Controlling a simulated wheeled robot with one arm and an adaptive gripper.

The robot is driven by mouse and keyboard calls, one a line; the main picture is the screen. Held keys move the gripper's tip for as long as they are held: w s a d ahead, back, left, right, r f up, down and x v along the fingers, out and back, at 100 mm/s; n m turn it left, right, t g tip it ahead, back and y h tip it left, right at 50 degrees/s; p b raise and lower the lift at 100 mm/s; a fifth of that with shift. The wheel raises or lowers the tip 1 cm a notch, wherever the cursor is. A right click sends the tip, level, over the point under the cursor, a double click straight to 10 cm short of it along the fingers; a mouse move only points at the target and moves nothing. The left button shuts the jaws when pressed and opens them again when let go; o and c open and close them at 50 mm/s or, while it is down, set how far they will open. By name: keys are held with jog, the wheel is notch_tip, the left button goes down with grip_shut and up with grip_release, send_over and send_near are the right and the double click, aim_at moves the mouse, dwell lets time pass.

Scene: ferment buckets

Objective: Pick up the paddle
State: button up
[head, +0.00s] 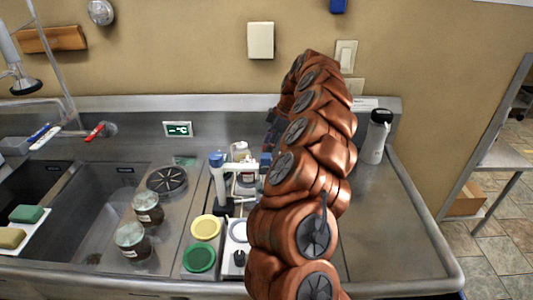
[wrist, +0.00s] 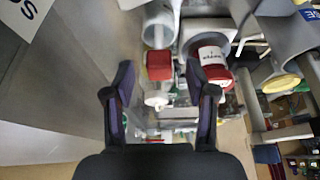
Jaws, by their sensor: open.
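My gripper (wrist: 160,92) is open in the wrist view, its two dark, purple-faced fingers apart, with no object visibly held. Beyond the fingertips are a red block-shaped top (wrist: 159,65) and a red-and-white labelled container (wrist: 211,62). I cannot make out with certainty which thing is the paddle. In the head view my copper-coloured arm covers the middle of the counter and hides most of my gripper. A white stand with a blue top (head: 216,160) and a small white bottle (head: 241,148) show just left of the arm.
The steel counter (head: 375,225) is clear right of my arm, except a white flask (head: 376,137) at the back. Two jars (head: 148,208) (head: 131,240), a yellow lid (head: 206,227), a green lid (head: 199,258) and the sink (head: 85,215) lie left.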

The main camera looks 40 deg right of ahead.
jog(key=shift+x, duration=1.05)
grip_shut()
jog(key=shift+r, duration=0.1)
notch_tip(320, 180, up, 8)
jog(key=shift+f+b, duration=0.1)
jog(key=shift+b, duration=1.1)
jog(key=shift+s+r, duration=0.1)
jog(key=shift+r, duration=0.85)
jog(key=shift+s+d+r, duration=0.1)
jog(key=shift+s+d, duration=0.05)
jog(key=shift+s, duration=0.15)
jog(key=s+n+g+y+p, duration=0.1)
jog(key=s+n+p, duration=0.3)
jog(key=s, duration=1.1)
jog(key=shift+s+n+g, duration=0.25)
jog(key=shift+n+g, duration=0.35)
jog(key=shift+n, duration=0.4)
